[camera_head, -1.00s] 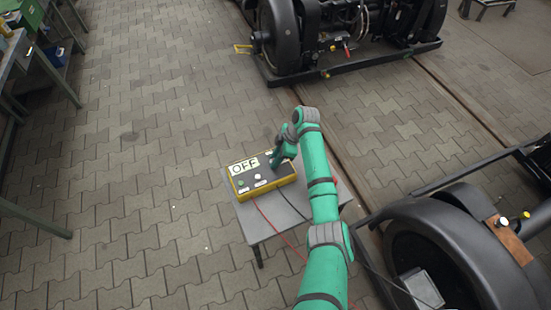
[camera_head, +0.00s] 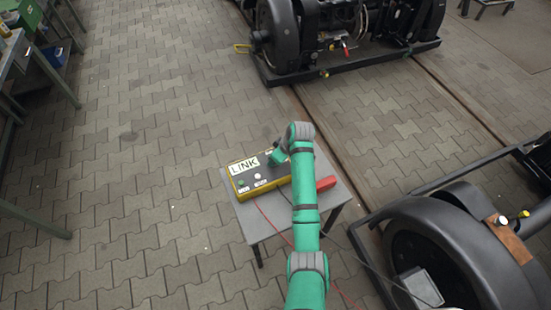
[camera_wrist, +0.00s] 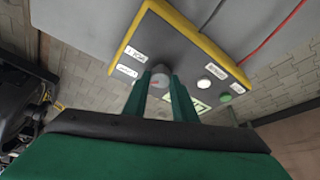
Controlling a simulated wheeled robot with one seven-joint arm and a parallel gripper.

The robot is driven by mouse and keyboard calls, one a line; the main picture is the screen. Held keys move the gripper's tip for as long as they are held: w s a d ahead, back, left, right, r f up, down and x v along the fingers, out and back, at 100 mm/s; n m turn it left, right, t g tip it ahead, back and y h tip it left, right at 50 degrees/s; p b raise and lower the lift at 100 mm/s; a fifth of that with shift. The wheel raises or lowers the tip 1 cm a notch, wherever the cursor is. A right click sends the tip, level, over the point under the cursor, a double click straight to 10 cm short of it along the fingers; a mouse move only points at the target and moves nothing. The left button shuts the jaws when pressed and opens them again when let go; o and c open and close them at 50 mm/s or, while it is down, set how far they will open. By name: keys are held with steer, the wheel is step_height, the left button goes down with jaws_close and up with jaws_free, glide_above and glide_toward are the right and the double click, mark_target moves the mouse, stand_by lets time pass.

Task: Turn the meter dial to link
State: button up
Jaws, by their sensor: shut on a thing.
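The meter (camera_head: 262,184) is a box with a dark face and yellow sides on a small grey table. Its display (camera_head: 243,165) reads LINK. A green button and a white button (camera_head: 257,176) sit on its face above small labels. My gripper (camera_head: 279,156) reaches over the meter's right part, and my arm hides some of the face. Small white labels (camera_wrist: 128,71) stand beside the dial, too small to read surely.
The grey table (camera_head: 259,228) has a red object (camera_head: 326,183) at its right, and red and black leads run off it. A tram bogie (camera_head: 345,30) stands behind, another (camera_head: 440,250) at right. A workbench edges the left; paved floor lies free between.

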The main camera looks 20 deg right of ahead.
steer(key=shift+a+m+h, duration=0.3)
steer(key=shift+m, duration=0.2)
steer(key=shift+d, duration=0.1)
steer(key=o, duration=1)
steer(key=shift+d, duration=0.1)
steer(key=shift+o, duration=0.2)
steer(key=shift+r, duration=0.1)
steer(key=v, duration=1)
steer(key=shift+s+r, duration=0.3)
steer(key=shift+d, duration=0.2)
